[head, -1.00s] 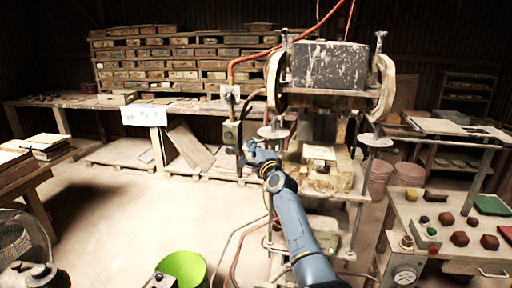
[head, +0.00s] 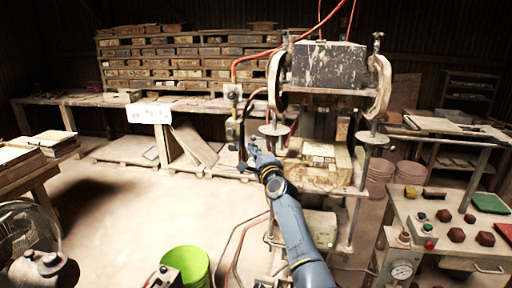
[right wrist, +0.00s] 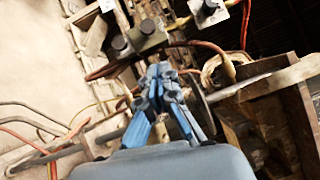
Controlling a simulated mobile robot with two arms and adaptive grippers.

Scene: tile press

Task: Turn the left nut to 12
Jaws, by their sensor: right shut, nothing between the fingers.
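The tile press (head: 327,65) stands right of centre in the head view, with a scuffed dark block between two worn round side plates. A round, nut-like flange (head: 273,130) sits on its left post, and a similar one (head: 372,138) sits on the right post. I cannot tell any number marked on the left one. My right gripper (head: 252,148) is just left of the left post and a little below the flange, apart from it in the picture. In the right wrist view its blue fingers (right wrist: 163,72) are shut and empty.
A control box (head: 233,133) with cables hangs close behind my right gripper. A green bucket (head: 190,262) is on the floor at front. Open floor lies to the left.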

